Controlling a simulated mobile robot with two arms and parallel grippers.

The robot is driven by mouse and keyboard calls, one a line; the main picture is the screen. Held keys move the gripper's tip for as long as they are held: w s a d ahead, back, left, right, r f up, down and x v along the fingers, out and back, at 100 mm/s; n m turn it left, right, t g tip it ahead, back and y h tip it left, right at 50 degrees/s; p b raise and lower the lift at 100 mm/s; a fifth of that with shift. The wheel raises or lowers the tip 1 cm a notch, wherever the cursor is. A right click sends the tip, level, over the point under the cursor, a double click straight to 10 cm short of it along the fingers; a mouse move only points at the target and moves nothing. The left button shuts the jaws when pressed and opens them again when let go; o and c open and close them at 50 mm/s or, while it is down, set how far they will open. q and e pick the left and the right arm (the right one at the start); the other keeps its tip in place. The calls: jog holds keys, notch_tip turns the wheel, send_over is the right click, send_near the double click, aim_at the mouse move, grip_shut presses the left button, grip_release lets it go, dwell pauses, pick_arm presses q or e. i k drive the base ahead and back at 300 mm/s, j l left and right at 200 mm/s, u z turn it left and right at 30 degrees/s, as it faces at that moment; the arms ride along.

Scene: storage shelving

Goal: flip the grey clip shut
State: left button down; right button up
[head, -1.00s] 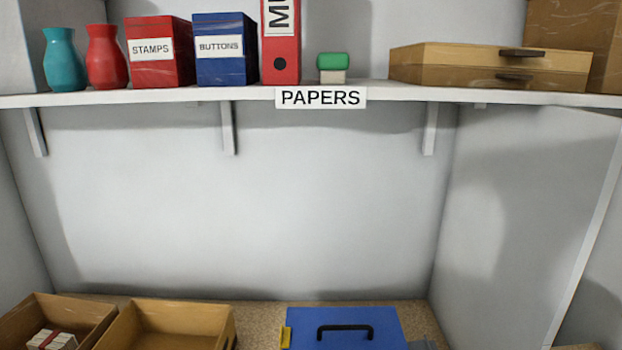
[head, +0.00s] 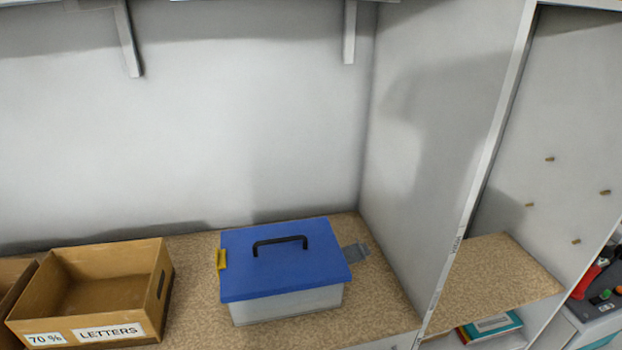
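A clear plastic box (head: 288,305) with a blue lid (head: 284,263) and a black handle (head: 280,243) stands on the speckled lower shelf in the head view. The grey clip (head: 357,256) sticks out from the lid's right side, swung outward and apart from the box wall. A yellow clip (head: 221,259) sits against the lid's left edge. Neither of my grippers is in view.
An open cardboard box labelled LETTERS (head: 92,299) stands left of the blue-lidded box. A white partition (head: 425,150) rises on the right. The shelf surface (head: 385,290) right of the box is clear. Wall brackets (head: 349,32) hang above.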

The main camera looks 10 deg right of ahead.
aim_at(355, 253)
jog(key=l, duration=1.3)
jog(key=i, duration=0.35)
